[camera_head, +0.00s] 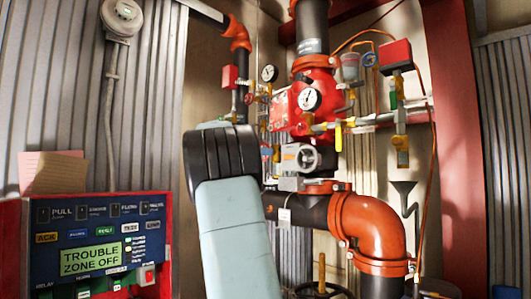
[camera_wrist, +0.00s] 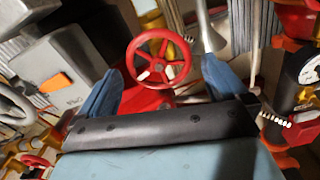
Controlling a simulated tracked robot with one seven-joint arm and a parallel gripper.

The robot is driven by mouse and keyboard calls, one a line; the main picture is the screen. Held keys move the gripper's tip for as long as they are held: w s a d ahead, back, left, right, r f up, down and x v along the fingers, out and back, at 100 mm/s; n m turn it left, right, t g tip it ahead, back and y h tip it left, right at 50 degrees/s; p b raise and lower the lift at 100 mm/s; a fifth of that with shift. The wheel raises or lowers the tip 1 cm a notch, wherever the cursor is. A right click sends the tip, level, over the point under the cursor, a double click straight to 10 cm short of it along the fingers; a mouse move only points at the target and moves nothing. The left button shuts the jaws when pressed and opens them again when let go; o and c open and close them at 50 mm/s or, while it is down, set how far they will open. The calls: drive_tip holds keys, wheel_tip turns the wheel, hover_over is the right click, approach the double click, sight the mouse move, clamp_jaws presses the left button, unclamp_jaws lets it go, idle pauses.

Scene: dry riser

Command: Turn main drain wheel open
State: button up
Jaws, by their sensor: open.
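A red handwheel (camera_wrist: 136,48) with spokes, which I take to be the main drain wheel, shows in the wrist view just beyond my fingertips. My gripper (camera_wrist: 161,67) is open, with one blue finger on each side of the wheel's lower part. I see no clear contact between fingers and wheel. I cannot tell how far the wheel is turned. In the head view my forearm and dark wrist cover the gripper, and I cannot pick out this wheel there with certainty.
Red valve body with gauge (camera_head: 311,99) and orange elbow pipe (camera_head: 366,226) stand right of my arm. A red alarm panel (camera_head: 97,247) reading "TROUBLE ZONE OFF" is at lower left. Pipes crowd the space around the gripper.

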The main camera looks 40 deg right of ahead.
drive_tip(key=shift+w+d, duration=0.2)
drive_tip(key=shift+d, duration=2.3)
drive_tip(key=c, duration=0.7)
drive_tip(key=shift+a, duration=0.35)
drive_tip(key=shift+c, duration=0.7)
drive_tip(key=shift+d, duration=0.25)
